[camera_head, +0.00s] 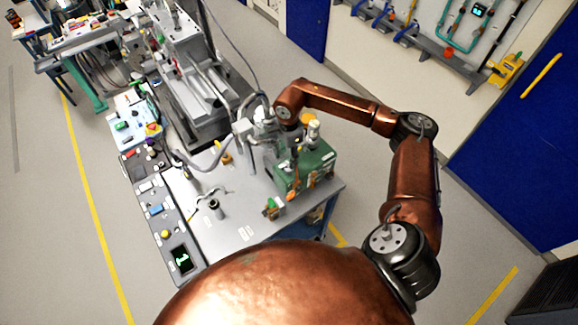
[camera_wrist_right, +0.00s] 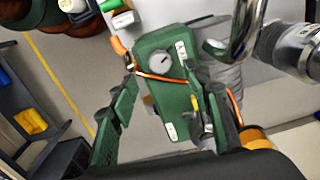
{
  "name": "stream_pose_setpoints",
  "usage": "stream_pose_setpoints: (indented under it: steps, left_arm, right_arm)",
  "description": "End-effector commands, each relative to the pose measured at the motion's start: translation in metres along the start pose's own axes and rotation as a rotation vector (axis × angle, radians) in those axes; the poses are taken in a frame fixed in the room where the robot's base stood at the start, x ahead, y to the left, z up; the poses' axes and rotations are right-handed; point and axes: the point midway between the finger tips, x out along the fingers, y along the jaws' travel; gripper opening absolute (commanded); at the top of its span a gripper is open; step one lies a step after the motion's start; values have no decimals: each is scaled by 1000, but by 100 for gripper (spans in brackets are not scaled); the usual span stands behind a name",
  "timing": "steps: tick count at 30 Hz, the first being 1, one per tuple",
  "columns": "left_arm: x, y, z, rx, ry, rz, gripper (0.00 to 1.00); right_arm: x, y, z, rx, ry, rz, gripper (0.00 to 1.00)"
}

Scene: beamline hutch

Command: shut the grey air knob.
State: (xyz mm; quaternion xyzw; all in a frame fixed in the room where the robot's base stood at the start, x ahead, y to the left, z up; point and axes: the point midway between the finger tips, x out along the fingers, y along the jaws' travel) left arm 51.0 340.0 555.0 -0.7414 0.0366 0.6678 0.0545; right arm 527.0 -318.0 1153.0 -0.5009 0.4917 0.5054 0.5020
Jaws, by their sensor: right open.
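The grey round knob (camera_wrist_right: 160,62), with a dark mark across its face, sits on top of a green box (camera_wrist_right: 175,100) in the right wrist view. My right gripper (camera_wrist_right: 160,75) is open, with one dark green finger on each side of the knob in this picture. I see no contact; the height between them cannot be told. In the head view the green box (camera_head: 318,163) stands on the bench, and my right arm reaches over it from the right. The knob cannot be made out there. My left gripper is not in view.
A bent chrome pipe (camera_wrist_right: 243,35) and a silver cylinder (camera_wrist_right: 298,48) are close to the right finger. An orange cable runs across the box. The grey bench (camera_head: 225,230) has a small green and orange fitting (camera_head: 272,208) near its front edge.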

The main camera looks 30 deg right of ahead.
Motion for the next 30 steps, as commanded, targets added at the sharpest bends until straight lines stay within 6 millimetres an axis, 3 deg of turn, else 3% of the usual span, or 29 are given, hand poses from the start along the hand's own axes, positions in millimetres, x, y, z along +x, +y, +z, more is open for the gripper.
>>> stream_pose_setpoints:
  steps: [18, 27, 30]
  left_arm:
    - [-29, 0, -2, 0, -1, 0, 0]
    - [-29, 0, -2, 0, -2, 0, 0]
    - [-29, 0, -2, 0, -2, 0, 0]
  right_arm:
    - [72, 2, -6, -1, 15, 7, 44]
    - [76, 1, -6, -1, 15, 6, 44]
    - [76, 1, -6, -1, 15, 6, 39]
